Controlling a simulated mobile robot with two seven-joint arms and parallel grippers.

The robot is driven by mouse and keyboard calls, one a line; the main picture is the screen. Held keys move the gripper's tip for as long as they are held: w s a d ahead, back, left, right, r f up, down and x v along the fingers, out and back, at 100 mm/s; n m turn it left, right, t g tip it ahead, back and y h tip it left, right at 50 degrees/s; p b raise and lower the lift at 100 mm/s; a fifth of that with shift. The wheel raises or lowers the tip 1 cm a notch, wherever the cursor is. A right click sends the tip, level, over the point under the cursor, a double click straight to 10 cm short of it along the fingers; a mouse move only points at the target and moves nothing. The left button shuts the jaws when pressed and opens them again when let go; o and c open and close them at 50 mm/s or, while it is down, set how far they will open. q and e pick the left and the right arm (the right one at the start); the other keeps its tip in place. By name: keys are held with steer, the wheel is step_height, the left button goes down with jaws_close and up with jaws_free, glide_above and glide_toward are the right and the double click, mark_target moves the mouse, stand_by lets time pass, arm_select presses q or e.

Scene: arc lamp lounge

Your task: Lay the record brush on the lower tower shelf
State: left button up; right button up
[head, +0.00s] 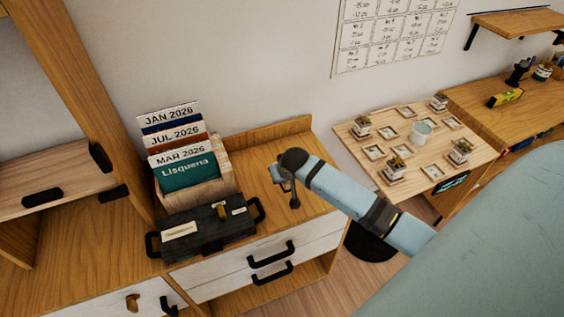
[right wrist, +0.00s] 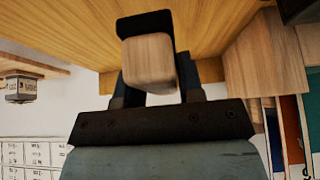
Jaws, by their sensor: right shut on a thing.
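My right gripper (head: 284,184) reaches in from the right over the wooden cabinet top (head: 262,160). In the right wrist view it (right wrist: 150,70) is shut on a pale wooden block, which looks like the record brush (right wrist: 148,58). In the head view the brush is hidden or too small to make out. A wooden tower with an upright post stands at the left, with a paler shelf board (head: 60,178) behind the post. I cannot tell whether this is the lower shelf. My left gripper is not in view.
A black case (head: 208,228) and a crate of dated record sleeves (head: 185,150) stand left of my right gripper. White drawers with black handles (head: 270,255) are below. Further right, a low table (head: 400,118) carries small plants and a cup (head: 420,132).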

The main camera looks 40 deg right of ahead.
steer(key=shift+f, duration=3.1)
steer(key=shift+f, duration=0.15)
steer(key=o, duration=0.9)
